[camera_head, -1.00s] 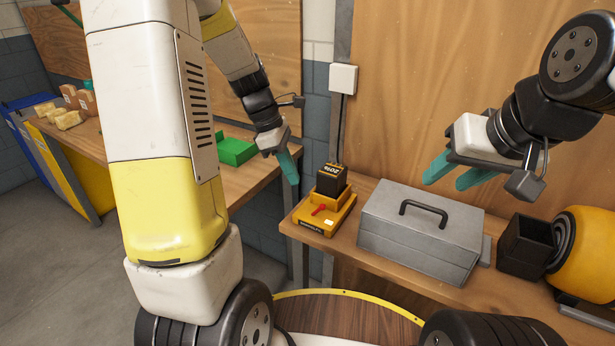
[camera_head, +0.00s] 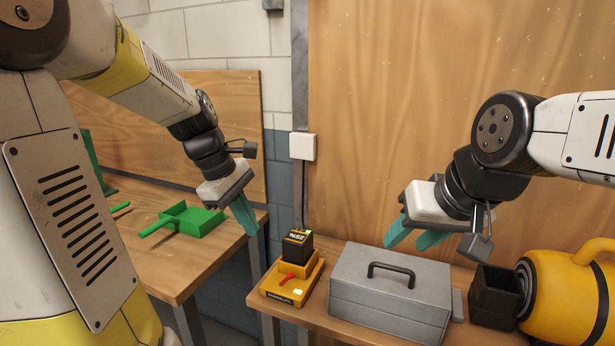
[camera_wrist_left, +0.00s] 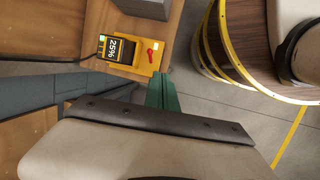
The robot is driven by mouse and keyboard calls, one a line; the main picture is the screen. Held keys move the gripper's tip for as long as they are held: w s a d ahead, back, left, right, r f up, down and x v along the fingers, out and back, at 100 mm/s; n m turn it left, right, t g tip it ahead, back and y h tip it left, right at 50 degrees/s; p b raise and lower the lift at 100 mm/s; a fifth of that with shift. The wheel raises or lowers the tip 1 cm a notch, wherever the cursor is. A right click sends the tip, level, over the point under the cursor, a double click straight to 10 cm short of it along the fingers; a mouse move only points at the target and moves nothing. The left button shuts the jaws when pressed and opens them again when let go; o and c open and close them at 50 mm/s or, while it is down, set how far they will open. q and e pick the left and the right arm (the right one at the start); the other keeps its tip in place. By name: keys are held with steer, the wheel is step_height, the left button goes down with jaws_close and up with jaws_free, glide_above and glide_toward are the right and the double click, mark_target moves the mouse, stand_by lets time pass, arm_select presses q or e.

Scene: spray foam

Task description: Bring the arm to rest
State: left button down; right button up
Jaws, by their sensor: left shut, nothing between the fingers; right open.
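My left gripper (camera_head: 243,214) has teal fingers pressed together with nothing between them. It hangs in the air left of the yellow charger, near the right edge of the left workbench. Its shut fingers also show in the left wrist view (camera_wrist_left: 161,92). My right gripper (camera_head: 412,236) has its teal fingers apart and empty. It is above the grey toolbox (camera_head: 392,292), pointing down to the left.
A yellow charger (camera_head: 281,291) with a black battery (camera_head: 297,246) in it stands left of the toolbox. A black open box (camera_head: 497,293) and a yellow round machine (camera_head: 560,300) stand to its right. A green dustpan-like tray (camera_head: 192,221) lies on the left workbench (camera_head: 150,262).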

arm_select(q)
steer(key=s+d+r+m+t+y, duration=0.1)
steer(key=s+r+m+t, duration=0.4)
steer(key=s+m, duration=0.7)
steer(key=shift+r+m+y, duration=0.2)
steer(key=shift+m+y, duration=0.1)
steer(key=shift+m, duration=0.8)
